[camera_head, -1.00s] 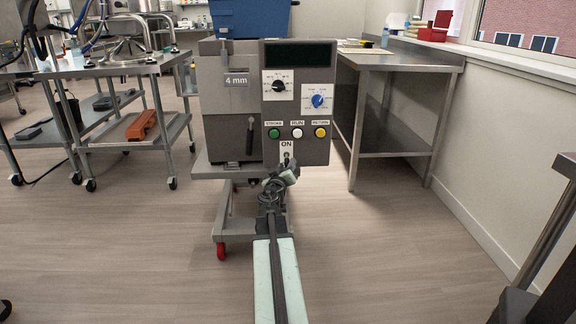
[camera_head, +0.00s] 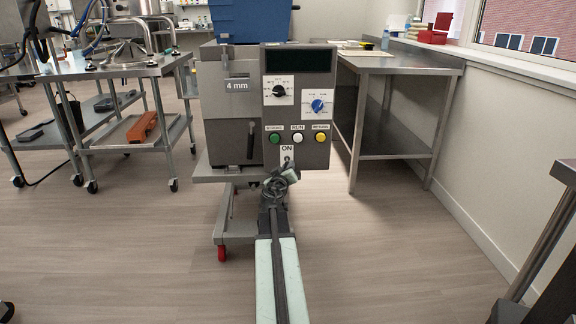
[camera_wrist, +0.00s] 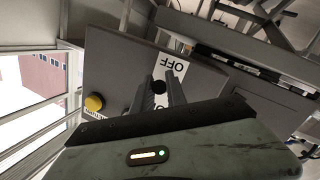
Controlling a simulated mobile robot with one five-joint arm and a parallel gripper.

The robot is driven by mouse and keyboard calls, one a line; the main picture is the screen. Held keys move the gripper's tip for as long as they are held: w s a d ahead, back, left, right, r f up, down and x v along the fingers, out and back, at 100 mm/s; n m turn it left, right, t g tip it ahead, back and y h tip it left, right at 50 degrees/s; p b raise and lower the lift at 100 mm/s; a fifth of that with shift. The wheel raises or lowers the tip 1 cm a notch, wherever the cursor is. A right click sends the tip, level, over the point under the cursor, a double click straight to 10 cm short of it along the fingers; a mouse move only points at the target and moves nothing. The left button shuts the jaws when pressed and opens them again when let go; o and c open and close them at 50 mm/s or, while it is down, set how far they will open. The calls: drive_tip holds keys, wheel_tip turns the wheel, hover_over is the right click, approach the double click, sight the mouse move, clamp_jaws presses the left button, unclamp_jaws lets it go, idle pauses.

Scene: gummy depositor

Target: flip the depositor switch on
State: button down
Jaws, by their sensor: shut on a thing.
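The grey depositor (camera_head: 228,135) stands ahead of me, with its control panel (camera_head: 318,112) facing me. The ON label (camera_head: 287,149) is low on the panel, below the row of buttons. In the wrist view, the black switch knob (camera_wrist: 158,87) sits between the two dark fingers of my gripper (camera_wrist: 160,89), which is shut on it. The OFF label (camera_wrist: 177,68) shows beside the fingers, and the opposite label is mostly hidden by them. In the head view my gripper (camera_head: 285,174) is just below the ON label. The lever's exact tilt is hard to tell.
Green (camera_head: 275,138), white (camera_head: 298,138) and yellow (camera_head: 320,137) buttons sit just above the switch, with two dials higher up. A steel table (camera_head: 400,61) stands at the right and a cart (camera_head: 112,68) at the left.

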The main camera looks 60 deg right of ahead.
sight(287, 164)
wheel_tip(287, 164, up, 3)
drive_tip(key=g+y+p, duration=0.1)
drive_tip(key=y+p, duration=0.2)
drive_tip(key=p, duration=0.6)
drive_tip(key=shift+a+n, duration=0.1)
drive_tip(key=shift+n, duration=0.3)
drive_tip(key=g+y+p, duration=0.1)
drive_tip(key=p, duration=0.2)
drive_tip(key=y+p, duration=0.2)
drive_tip(key=p, duration=0.1)
drive_tip(key=shift+w+r+n+g, duration=0.1)
drive_tip(key=shift+r+n+g, duration=0.2)
drive_tip(key=shift+g, duration=0.1)
drive_tip(key=g+y+p, duration=0.1)
drive_tip(key=p, duration=0.2)
drive_tip(key=shift+y, duration=0.4)
drive_tip(key=c, duration=1.4)
unclamp_jaws()
drive_tip(key=shift+f, duration=0.1)
drive_tip(key=shift+o, duration=0.2)
drive_tip(key=shift+p, duration=0.35)
